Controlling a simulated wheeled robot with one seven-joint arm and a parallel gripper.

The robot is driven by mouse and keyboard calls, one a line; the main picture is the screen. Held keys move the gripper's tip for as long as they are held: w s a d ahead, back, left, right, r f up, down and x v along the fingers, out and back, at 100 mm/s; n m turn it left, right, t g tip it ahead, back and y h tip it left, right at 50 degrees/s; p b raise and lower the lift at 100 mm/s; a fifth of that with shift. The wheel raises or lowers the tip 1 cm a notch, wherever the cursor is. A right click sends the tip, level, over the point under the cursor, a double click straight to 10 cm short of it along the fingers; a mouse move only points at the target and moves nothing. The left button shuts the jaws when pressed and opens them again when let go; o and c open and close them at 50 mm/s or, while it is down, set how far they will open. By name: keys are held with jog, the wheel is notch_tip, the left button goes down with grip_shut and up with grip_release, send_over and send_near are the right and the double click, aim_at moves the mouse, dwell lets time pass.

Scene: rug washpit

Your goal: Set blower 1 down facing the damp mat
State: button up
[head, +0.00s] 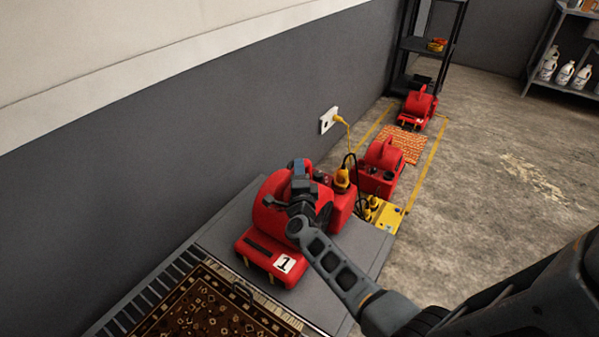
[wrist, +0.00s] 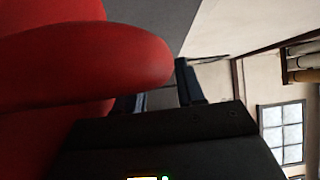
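Blower 1 (head: 265,250) is red and bears a white label with a 1. It stands upright on a grey platform (head: 373,248) beside the wall. My gripper (head: 299,180) is at the upper part of blower 1. In the wrist view, the fingers (wrist: 160,90) are apart, with a grey gap showing between them. A rounded red part of the blower (wrist: 90,60) lies close to the fingers and hides part of one. An orange patterned mat (head: 402,144), probably the damp mat, lies on the floor farther back between two other red blowers.
One blower (head: 380,168) stands before the orange mat, another (head: 418,108) beyond it. Yellow lines (head: 428,163) bound that strip. A yellow unit (head: 388,216) with plugs and cables sits behind the platform. A dark patterned rug (head: 205,305) lies at front. Concrete floor at right is clear.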

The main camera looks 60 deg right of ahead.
jog(key=o, duration=0.3)
jog(key=shift+r, duration=0.1)
jog(key=p+v, duration=0.1)
jog(key=v, duration=1.1)
jog(key=shift+s+a, duration=0.1)
jog(key=shift+a, duration=0.1)
jog(key=s+a+r+n+t+y, duration=0.3)
jog(key=s+a+r+n+y, duration=0.1)
jog(key=s+a+n, duration=0.4)
jog(key=s+a+r+n+t+y, duration=0.35)
jog(key=s+a+n, duration=0.4)
jog(key=a, duration=0.25)
jog(key=s+a+r+n+g+y, duration=0.1)
jog(key=s+a+r+n+y, duration=0.7)
jog(key=s+r+n, duration=0.3)
jog(key=shift+n+g, duration=0.35)
jog(key=shift+n, duration=0.9)
jog(key=shift+s+r, duration=0.1)
jog(key=shift+r, duration=0.05)
